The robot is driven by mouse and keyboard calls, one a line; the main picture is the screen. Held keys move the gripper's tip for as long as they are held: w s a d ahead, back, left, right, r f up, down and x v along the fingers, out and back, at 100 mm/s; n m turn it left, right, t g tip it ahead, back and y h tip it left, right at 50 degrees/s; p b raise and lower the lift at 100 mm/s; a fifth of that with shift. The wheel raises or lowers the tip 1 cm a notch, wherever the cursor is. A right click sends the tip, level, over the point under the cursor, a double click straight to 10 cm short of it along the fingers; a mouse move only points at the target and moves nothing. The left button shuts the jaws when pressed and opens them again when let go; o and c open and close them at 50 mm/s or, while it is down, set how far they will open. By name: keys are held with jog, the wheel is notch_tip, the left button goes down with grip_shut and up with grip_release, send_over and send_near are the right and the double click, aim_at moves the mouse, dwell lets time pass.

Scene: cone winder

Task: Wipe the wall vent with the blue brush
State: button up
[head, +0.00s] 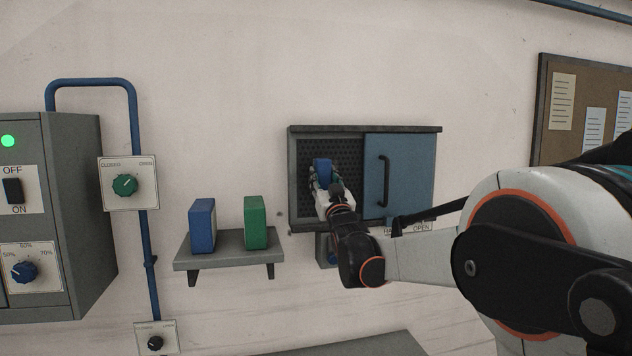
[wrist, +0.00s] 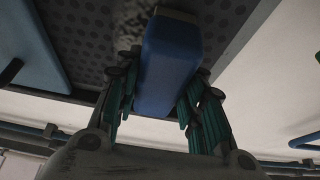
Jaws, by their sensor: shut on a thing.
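The wall vent is a dark perforated grille (head: 343,157) in a grey frame, bare on its left part. It also shows in the wrist view (wrist: 85,40). My gripper (head: 322,174) is shut on the blue brush (head: 322,166), in front of the grille. In the wrist view the brush (wrist: 168,65) sits between the teal-padded fingers, its far end close to the grille. A mottled grey patch (wrist: 130,22) shows beside that end.
A blue panel with a black handle (head: 399,178) covers the vent's right part. A small shelf (head: 228,257) at the lower left holds a blue block (head: 202,225) and a green block (head: 255,222). A grey cabinet (head: 88,210) stands at far left, beside a blue pipe (head: 145,240).

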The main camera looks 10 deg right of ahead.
jog(key=shift+d+b, duration=0.4)
jog(key=shift+d, duration=4.05)
jog(key=shift+r+p, duration=0.5)
jog(key=shift+r, duration=0.4)
jog(key=shift+a+b, duration=0.55)
jog(key=shift+a, duration=5.5)
jog(key=s, duration=0.6)
jog(key=shift+s, duration=1.5)
